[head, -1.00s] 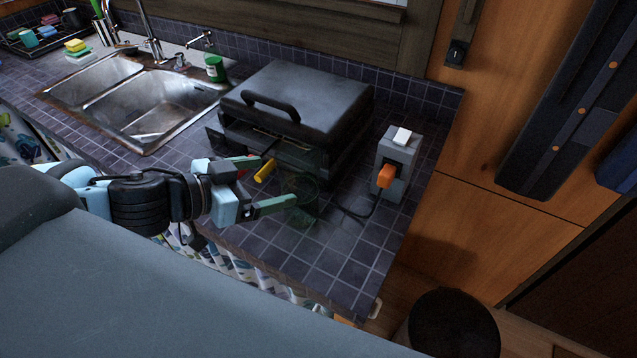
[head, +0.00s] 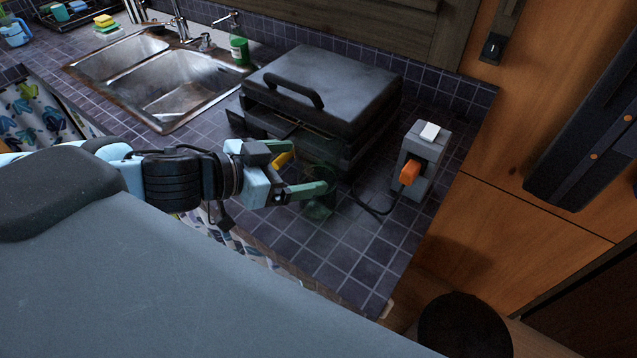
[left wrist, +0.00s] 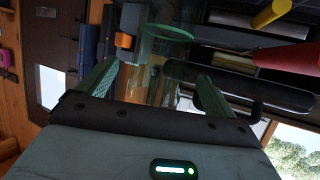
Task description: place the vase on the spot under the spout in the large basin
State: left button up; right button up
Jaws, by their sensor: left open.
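The vase (head: 320,208) is dark green see-through glass and stands upright on the tiled counter, in front of the black grill; it is hard to make out. My left gripper (head: 324,180) is open at the vase, partly covering it in the head view. In the left wrist view, the vase's round green rim (left wrist: 166,33) and clear body show between and beyond the open fingers (left wrist: 160,80). I cannot tell whether a finger touches the glass. The large basin (head: 190,95) is the right, nearer steel basin, empty; the tap with its spout (head: 180,22) rises behind the sink. My right gripper is not in view.
The black grill (head: 325,90) with a handled lid stands between the vase and the sink. A grey socket box (head: 425,150) with an orange plug (head: 409,172) and cable is right of the vase. The counter's front right is clear.

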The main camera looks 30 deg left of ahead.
pick_arm(q)
jog(key=x, duration=0.3)
jog(key=shift+w+d, duration=0.25)
jog(key=shift+w, duration=0.1)
jog(key=shift+w+d+f, duration=0.25)
jog(key=shift+w+d, duration=0.05)
jog(key=shift+w, duration=0.15)
jog(key=shift+c, duration=0.2)
